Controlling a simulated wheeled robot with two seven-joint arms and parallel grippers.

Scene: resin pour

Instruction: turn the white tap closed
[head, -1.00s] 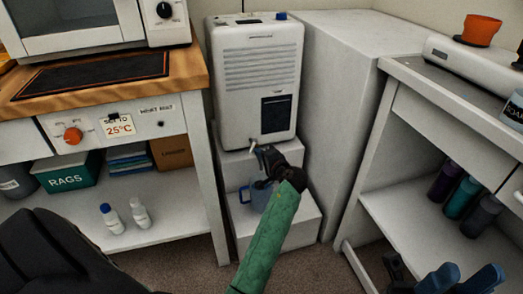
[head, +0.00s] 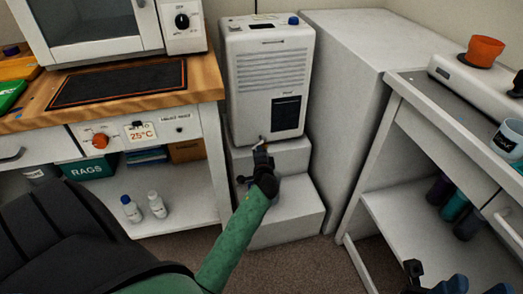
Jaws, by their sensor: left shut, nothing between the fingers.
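The white dehumidifier (head: 265,85) stands on a white stepped stand, with the small tap (head: 262,139) low on its front. The tap is mostly hidden by my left gripper (head: 261,152), so I cannot tell its handle position. My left gripper is shut and empty, with its tips just below the tap; whether they touch it is unclear. A dark part that looks like my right gripper (head: 413,270) shows at the bottom right edge, far from the tap. Its fingers are too cut off to read.
A tall white cabinet (head: 345,100) and a right-hand bench (head: 400,120) close in the right.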

